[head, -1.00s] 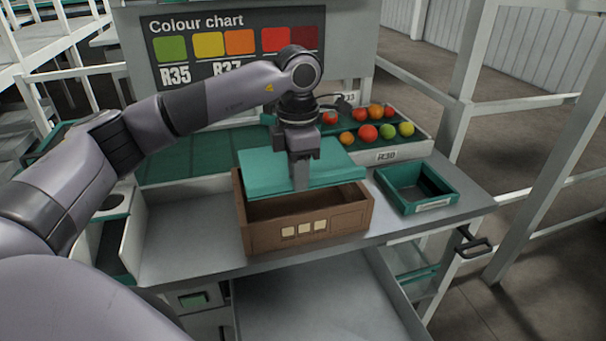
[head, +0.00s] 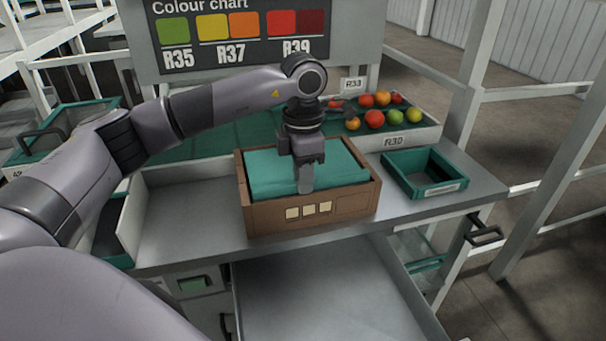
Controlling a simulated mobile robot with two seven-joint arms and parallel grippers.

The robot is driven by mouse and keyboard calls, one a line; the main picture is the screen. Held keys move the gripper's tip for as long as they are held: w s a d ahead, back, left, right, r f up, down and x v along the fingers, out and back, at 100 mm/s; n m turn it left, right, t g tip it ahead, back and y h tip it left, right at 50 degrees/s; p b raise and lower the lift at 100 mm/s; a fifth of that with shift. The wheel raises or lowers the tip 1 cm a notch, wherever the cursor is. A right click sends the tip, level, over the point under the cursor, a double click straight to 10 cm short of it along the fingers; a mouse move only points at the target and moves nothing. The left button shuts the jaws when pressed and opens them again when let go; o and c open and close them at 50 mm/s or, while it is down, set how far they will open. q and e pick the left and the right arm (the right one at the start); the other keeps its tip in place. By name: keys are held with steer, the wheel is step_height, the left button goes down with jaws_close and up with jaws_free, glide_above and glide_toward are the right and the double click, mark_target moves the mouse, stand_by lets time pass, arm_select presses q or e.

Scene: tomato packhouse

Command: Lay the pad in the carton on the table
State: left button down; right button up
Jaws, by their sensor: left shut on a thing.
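The teal pad (head: 272,172) now lies within the walls of the brown carton (head: 270,220), near the level of its rim. The carton stands on the grey table (head: 190,222). My left gripper (head: 306,188) points down over the carton and is shut on the pad near its front edge. The gripper hides part of the pad, and how deep the pad sits cannot be told. My right gripper is not in view.
A small green tray (head: 428,172) stands right of the carton. Several tomatoes (head: 375,119) lie in a sorting tray behind it. A colour chart board (head: 240,38) rises at the back. Bare table lies left of the carton. An open drawer (head: 320,290) is below the front edge.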

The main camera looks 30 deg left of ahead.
arm_select(q)
steer(key=shift+f, duration=0.25)
steer(key=c, duration=1)
jaws_free()
steer(key=shift+s, duration=0.1)
steer(key=c, duration=0.3)
steer(key=shift+f, duration=0.1)
step_height(320, 180, up, 2)
steer(key=shift+p, duration=0.7)
steer(key=shift+r+p, duration=1.55)
steer(key=shift+r, duration=0.7)
